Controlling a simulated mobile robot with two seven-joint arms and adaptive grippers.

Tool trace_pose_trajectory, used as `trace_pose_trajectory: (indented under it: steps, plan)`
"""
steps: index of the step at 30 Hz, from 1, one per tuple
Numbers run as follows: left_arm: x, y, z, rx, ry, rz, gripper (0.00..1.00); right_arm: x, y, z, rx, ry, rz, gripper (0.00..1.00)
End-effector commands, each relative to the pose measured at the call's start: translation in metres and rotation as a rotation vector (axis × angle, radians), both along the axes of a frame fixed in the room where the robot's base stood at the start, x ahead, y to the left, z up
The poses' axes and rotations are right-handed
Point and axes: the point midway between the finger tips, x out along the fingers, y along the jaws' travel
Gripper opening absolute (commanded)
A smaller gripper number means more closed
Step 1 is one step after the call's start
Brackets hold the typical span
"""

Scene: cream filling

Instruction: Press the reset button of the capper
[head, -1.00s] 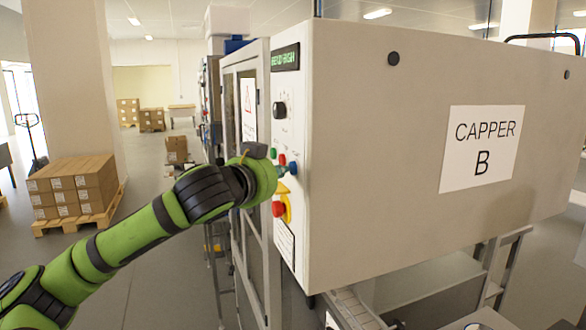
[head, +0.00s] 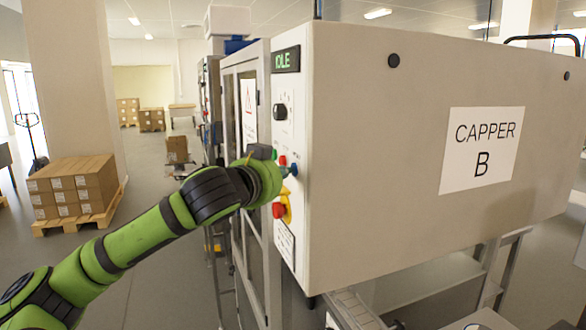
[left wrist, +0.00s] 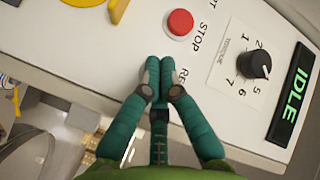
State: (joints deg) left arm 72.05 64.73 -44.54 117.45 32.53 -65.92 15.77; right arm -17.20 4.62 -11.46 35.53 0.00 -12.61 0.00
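The capper (head: 420,130) is a large beige box marked CAPPER B. Its narrow control panel holds a display (head: 286,59) reading IDLE, which also shows in the left wrist view (left wrist: 291,96). My left gripper (head: 287,171) is at the button row of this panel. In the left wrist view its two green fingers (left wrist: 159,64) are shut together, holding nothing. The fingertips lie beside the partly covered RESET label (left wrist: 182,76) and hide the reset button's spot. I cannot tell whether they touch the button. My right gripper is out of view.
The red stop button (left wrist: 180,22) is close to the fingertips. A red emergency stop (head: 279,210) on a yellow base juts out below the button row. A dial (left wrist: 254,64) is on the same panel. A pallet of boxes (head: 75,187) stands far left on open floor.

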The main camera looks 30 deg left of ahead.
Motion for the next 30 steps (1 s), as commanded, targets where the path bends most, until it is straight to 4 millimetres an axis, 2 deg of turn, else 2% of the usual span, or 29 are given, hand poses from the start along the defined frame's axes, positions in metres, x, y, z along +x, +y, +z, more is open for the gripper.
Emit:
trace_pose_trajectory:
  steps: [24, 30]
  plan:
    - [-0.005, 0.003, -0.001, -0.001, -0.001, -0.003, 0.00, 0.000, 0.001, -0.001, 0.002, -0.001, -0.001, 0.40]
    - [-0.016, 0.015, -0.002, -0.001, 0.000, 0.002, 0.00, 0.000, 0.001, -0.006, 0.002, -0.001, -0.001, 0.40]
